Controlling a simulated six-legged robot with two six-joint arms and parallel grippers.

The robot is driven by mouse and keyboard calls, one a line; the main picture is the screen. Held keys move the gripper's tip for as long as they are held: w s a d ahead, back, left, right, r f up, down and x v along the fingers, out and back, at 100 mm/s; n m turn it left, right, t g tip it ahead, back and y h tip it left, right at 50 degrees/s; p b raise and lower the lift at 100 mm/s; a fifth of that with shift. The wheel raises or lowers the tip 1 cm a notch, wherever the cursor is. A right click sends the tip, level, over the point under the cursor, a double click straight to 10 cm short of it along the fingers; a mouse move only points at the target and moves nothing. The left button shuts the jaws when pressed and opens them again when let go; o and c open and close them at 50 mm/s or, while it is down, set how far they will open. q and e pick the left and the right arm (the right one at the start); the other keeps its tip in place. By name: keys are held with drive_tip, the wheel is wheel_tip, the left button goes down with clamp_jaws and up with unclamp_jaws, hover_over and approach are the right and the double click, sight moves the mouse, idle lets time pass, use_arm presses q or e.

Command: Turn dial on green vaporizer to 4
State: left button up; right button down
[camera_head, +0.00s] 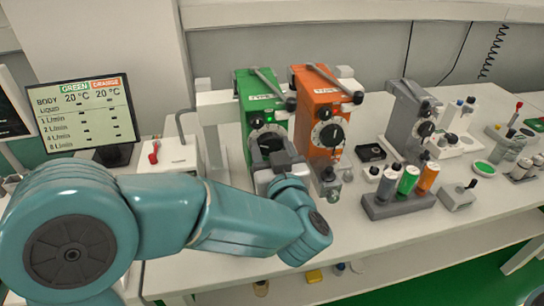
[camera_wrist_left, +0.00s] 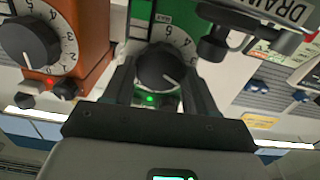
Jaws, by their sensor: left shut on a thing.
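The green vaporizer (camera_head: 254,100) stands on the bench, left of the orange vaporizer (camera_head: 318,112). My left gripper (camera_head: 272,160) reaches the front of the green vaporizer. In the left wrist view its two fingers (camera_wrist_left: 158,85) lie on either side of the dial, shut on it. The dial's exact setting is too small to read. The gripper partly hides the dial's lower side in the head view. My right gripper is not in view.
A screen (camera_head: 85,113) listing green and orange values stands at the left. A grey vaporizer (camera_head: 408,115) stands to the right. A rack (camera_head: 398,204) with coloured bottles sits near the front edge. The orange vaporizer's dial (camera_head: 330,134) is close beside my gripper.

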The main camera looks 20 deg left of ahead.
use_arm(q)
drive_tip(key=shift+f+n+b, duration=0.1)
drive_tip(key=shift+n+b, duration=0.25)
drive_tip(key=shift+n, duration=0.15)
drive_tip(key=o, duration=1.1)
drive_tip(key=shift+c, duration=0.2)
drive_tip(key=shift+s, duration=0.1)
